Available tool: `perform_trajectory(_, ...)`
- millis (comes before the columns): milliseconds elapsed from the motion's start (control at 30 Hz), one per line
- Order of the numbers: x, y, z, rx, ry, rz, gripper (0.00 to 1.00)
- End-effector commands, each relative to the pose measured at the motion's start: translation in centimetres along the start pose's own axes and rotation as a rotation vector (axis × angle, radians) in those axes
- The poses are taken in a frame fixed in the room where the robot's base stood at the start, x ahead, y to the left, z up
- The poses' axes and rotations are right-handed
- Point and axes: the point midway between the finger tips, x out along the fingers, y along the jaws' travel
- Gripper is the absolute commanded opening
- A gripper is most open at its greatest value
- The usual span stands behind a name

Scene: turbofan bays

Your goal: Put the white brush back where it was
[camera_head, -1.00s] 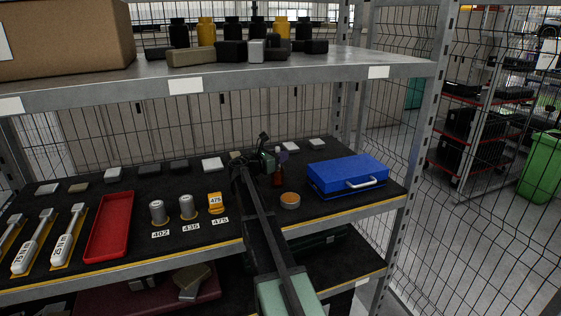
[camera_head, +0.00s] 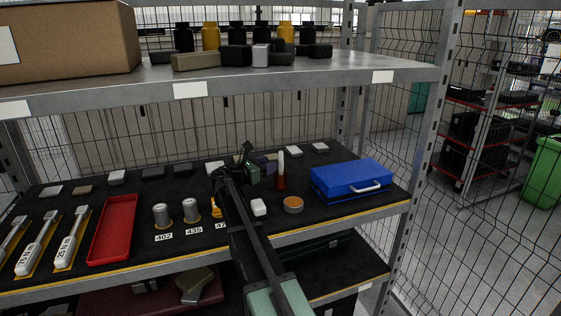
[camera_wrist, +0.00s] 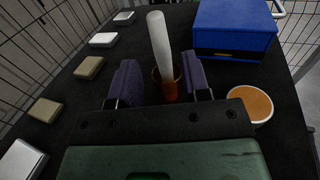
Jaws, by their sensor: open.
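The white brush (camera_head: 281,162) stands upright in a small red-brown cup (camera_head: 281,183) on the black middle shelf, left of the blue case. My gripper (camera_head: 260,168) is just left of the brush in the head view. In the wrist view its two purple-padded fingers (camera_wrist: 160,78) are spread apart, with the brush and cup showing in the gap between them. Nothing is seen held.
A blue case (camera_head: 350,179) stands to the right, with a round orange-topped tin (camera_head: 293,205) in front of the cup. A white block (camera_head: 259,207) lies beside my arm. A red tray (camera_head: 114,228) and grey cylinders (camera_head: 161,214) are left. The upper shelf (camera_head: 300,72) hangs above.

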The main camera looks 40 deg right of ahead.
Motion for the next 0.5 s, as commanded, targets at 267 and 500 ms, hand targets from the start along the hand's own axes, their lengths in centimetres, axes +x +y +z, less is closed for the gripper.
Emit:
perform_trajectory(267,-4.5,0.0,0.0,0.000,0.000,0.000,0.44)
perform_trajectory(500,-4.7,0.0,0.0,0.000,0.000,-0.001,0.44)
